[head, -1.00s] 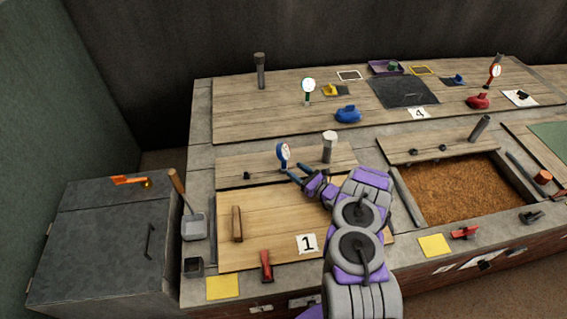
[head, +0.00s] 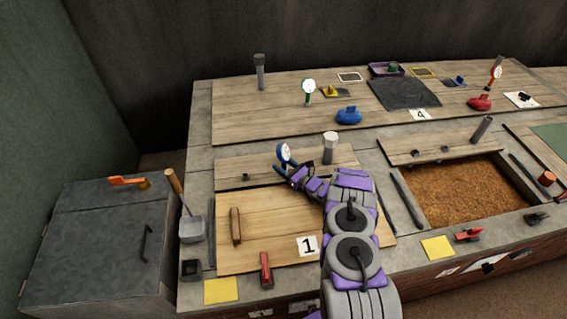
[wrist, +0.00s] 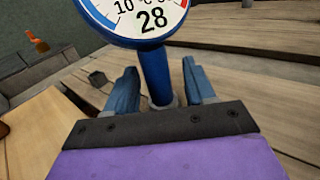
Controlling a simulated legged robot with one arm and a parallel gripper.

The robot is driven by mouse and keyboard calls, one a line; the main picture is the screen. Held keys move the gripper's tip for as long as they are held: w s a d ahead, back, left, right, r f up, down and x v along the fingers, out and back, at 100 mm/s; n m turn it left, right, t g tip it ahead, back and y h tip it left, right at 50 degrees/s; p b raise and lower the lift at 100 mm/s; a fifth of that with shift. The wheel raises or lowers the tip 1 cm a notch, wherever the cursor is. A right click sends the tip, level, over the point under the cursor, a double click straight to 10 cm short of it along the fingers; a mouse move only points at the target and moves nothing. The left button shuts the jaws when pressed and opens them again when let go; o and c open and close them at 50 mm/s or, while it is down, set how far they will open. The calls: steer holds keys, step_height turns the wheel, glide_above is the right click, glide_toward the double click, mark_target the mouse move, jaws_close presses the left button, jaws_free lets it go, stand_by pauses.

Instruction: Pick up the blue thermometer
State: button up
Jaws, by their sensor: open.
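The blue thermometer (head: 284,153) has a round white dial with a blue rim and stands upright, slightly tilted, on the wooden boards behind panel 1. In the wrist view its dial (wrist: 140,16) reads 28 and its blue stem (wrist: 155,72) runs down between my fingers. My gripper (head: 281,171) is open, with one blue finger on each side of the stem. In the wrist view, the gripper (wrist: 162,88) shows a gap beside the stem on the right.
A grey post with a pale top (head: 330,148) stands close to the right of the thermometer. A small black knob (head: 246,177) is to its left. Green-rimmed (head: 308,88) and red (head: 496,74) thermometers stand farther back. A grain pit (head: 460,190) lies at right.

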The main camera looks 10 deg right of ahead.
steer(key=shift+c, duration=0.4)
jaws_close()
steer(key=shift+r, duration=0.1)
step_height(320, 180, up, 28)
steer(key=p, duration=0.5)
stand_by(0.7)
stand_by(0.3)
